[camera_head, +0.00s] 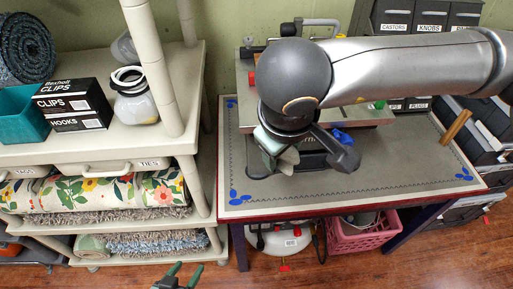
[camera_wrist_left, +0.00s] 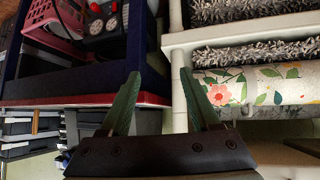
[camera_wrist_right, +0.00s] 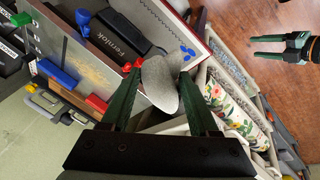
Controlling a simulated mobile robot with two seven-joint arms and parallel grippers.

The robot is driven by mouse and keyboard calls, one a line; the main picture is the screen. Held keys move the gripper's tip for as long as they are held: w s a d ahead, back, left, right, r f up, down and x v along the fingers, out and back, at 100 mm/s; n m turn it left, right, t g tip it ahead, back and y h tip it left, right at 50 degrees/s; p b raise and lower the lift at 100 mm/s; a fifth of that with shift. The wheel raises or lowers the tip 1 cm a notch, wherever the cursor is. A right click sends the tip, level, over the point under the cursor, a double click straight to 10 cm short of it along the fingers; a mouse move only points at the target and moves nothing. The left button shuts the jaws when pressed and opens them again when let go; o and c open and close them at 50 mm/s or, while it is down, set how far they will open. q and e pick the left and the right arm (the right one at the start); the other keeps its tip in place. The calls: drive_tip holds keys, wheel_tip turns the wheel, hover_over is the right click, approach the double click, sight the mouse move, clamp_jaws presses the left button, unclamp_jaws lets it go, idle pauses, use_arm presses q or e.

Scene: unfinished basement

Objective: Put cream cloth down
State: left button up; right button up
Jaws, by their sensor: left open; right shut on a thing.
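The cream cloth (camera_wrist_right: 160,85) hangs between the fingers of my right gripper (camera_wrist_right: 160,95) in the right wrist view. It looks pale grey and folded to a rounded point. My left gripper (camera_head: 178,277) is open and empty, low in front of the shelf at the bottom edge. Its spread fingers (camera_wrist_left: 160,98) show in the left wrist view, and it appears in the right wrist view (camera_wrist_right: 283,46).
A grey mat with blue corner flowers (camera_head: 400,165) covers the red-edged table. A black case (camera_wrist_right: 115,35) and a blue clamp-like item (camera_head: 342,137) lie near my right gripper. A shelf (camera_head: 120,143) flanks the left; a pink basket (camera_head: 362,234) sits below.

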use_arm(q)
drive_tip(key=w+d+r+n+t+h, duration=0.1)
drive_tip(key=w+d+r+n+h, duration=0.2)
drive_tip(key=w+r, duration=0.55)
drive_tip(key=w+d+r+n+h, duration=0.2)
drive_tip(key=w+r+n, duration=0.35)
drive_tip(key=r, duration=0.65)
drive_tip(key=s+d+r+g+h, duration=0.2)
drive_tip(key=s+d+r+h, duration=0.1)
drive_tip(key=r, duration=0.6)
drive_tip(key=s+d+r+g+h, duration=0.2)
drive_tip(key=s+d+r, duration=0.15)
drive_tip(key=r, duration=0.55)
drive_tip(key=x, duration=1.1)
drive_tip(key=shift+s+d, duration=0.1)
drive_tip(key=shift+d, duration=0.15)
drive_tip(key=shift+n, duration=0.25)
